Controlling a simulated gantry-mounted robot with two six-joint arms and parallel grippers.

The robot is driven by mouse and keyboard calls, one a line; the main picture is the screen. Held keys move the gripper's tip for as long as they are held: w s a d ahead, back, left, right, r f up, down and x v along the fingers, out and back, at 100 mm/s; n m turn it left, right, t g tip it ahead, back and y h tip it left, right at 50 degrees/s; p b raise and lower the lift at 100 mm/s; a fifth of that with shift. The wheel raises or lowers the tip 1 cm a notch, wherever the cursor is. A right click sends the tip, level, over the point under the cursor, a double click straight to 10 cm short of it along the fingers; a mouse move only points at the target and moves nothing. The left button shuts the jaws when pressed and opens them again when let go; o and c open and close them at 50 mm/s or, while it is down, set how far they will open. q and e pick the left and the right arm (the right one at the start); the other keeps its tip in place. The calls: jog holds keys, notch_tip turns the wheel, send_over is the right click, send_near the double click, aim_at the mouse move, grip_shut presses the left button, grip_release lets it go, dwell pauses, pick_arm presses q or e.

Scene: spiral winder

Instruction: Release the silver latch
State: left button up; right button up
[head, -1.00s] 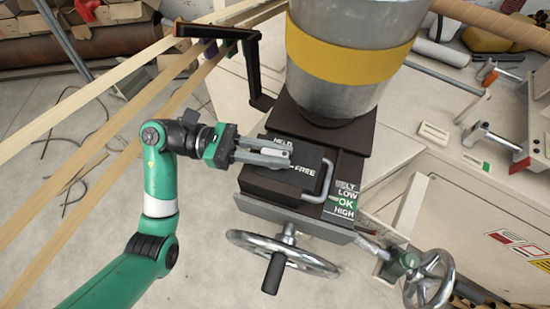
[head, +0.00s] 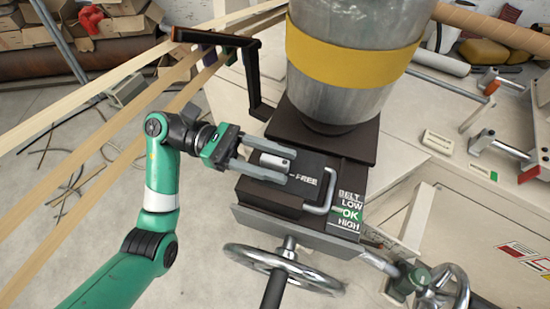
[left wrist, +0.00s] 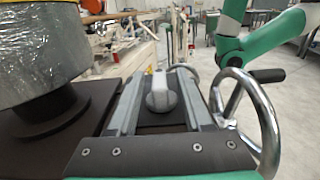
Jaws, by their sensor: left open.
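The silver latch (head: 275,161) is a small light-grey lever on top of the black box (head: 310,163), left of the word FREE. In the left wrist view the latch (left wrist: 160,97) shows as a rounded grey knob with a paler part beyond it. My left gripper (head: 290,167) is open, with one finger on each side of the latch. In the left wrist view gaps show between the knob and both fingers. The HELD label is hidden, with the upper finger over that area. My right gripper is not in view.
A silver U-shaped handle (head: 325,193) stands on the box right of the fingers. A handwheel (head: 285,268) is below. The metal drum (head: 345,90) with a yellow band stands behind, with a black crank-shaped bar (head: 254,75) to its left.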

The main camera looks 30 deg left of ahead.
pick_arm(q)
jog(key=s+a+p, duration=0.1)
jog(key=a, duration=1)
jog(key=shift+s+a, duration=0.25)
jog(key=shift+s, duration=0.15)
